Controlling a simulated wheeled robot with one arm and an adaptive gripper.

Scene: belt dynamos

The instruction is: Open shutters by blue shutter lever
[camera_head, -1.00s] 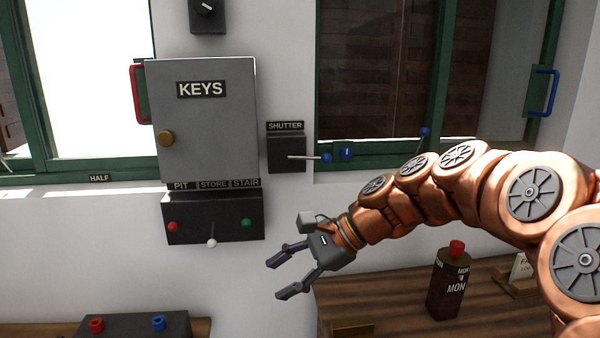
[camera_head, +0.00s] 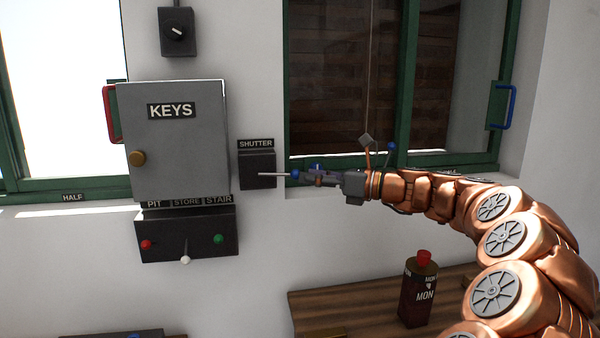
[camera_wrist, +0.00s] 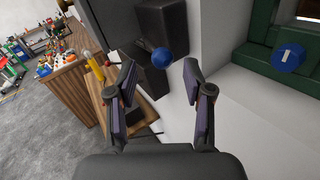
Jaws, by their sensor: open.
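The blue-knobbed shutter lever (camera_head: 272,175) sticks out to the right from a dark box under the "SHUTTER" label (camera_head: 256,144) on the wall. My gripper (camera_head: 308,177) is at the knob's right side in the head view, its fingers pointing left. In the wrist view the blue knob (camera_wrist: 162,57) lies just ahead of and between the two open fingertips of my gripper (camera_wrist: 160,70). I see no clear contact. Dark slatted shutters (camera_head: 335,90) stand behind the right window.
A blue round tag (camera_wrist: 288,57) sits on the green window frame close by. A dark bottle (camera_head: 418,290) stands on the wooden bench below.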

